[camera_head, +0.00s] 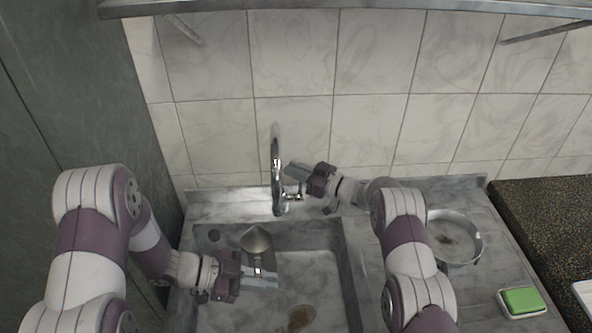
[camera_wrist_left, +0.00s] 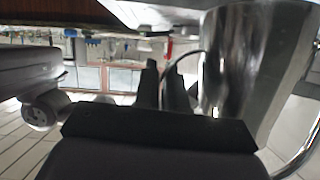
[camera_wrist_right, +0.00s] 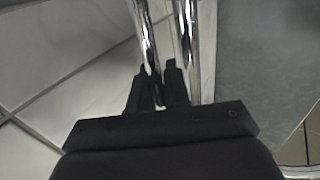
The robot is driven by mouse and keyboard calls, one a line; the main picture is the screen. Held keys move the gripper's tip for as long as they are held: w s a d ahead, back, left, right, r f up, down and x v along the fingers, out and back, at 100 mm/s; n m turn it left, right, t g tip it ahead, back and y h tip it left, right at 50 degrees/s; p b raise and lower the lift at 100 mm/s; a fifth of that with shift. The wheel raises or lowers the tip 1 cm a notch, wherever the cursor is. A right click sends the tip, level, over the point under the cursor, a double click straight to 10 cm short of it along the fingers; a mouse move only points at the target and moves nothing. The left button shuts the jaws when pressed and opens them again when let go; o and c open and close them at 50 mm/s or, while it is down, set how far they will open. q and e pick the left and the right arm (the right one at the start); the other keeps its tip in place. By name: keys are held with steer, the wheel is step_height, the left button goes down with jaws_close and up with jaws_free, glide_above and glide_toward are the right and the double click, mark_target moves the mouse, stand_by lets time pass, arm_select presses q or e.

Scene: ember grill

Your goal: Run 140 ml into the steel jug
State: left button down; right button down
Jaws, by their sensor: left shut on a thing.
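The steel jug (camera_head: 256,240) stands or hangs in the left part of the sink, below the tap; I cannot tell whether it touches the bottom. My left gripper (camera_head: 262,276) is shut on its handle, at the near side of the jug. The jug also shows large in the left wrist view (camera_wrist_left: 245,70), beside the fingers. The chrome tap (camera_head: 277,165) rises behind the sink. My right gripper (camera_head: 292,175) is at the tap's right side, close to its lever (camera_head: 294,196). Its fingers are close together by the chrome; a grip is not clear. I see no clear water stream.
The sink (camera_head: 351,285) has a brownish stain (camera_head: 301,317) on its floor. A round steel pan (camera_head: 474,258) stands on the right counter, with a green sponge (camera_head: 522,300) in a dish nearer. A tiled wall (camera_head: 300,120) stands close behind the tap.

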steer(key=shift+s+f+n+t+y, duration=0.25)
steer(key=shift+s+n+y, duration=0.65)
steer(key=shift+s+n, duration=0.55)
steer(key=shift+s+f+n+t+y, duration=0.2)
steer(key=shift+s+n+y, duration=0.85)
steer(key=shift+n, duration=0.6)
steer(key=shift+s+g, duration=0.15)
steer(key=shift+g, duration=0.1)
steer(key=c, duration=1.5)
jaws_free()
steer(key=shift+o, duration=0.2)
steer(key=s+d, duration=0.6)
steer(key=d, duration=0.5)
steer(key=shift+s+d+f, duration=0.2)
steer(key=shift+d+f, duration=0.05)
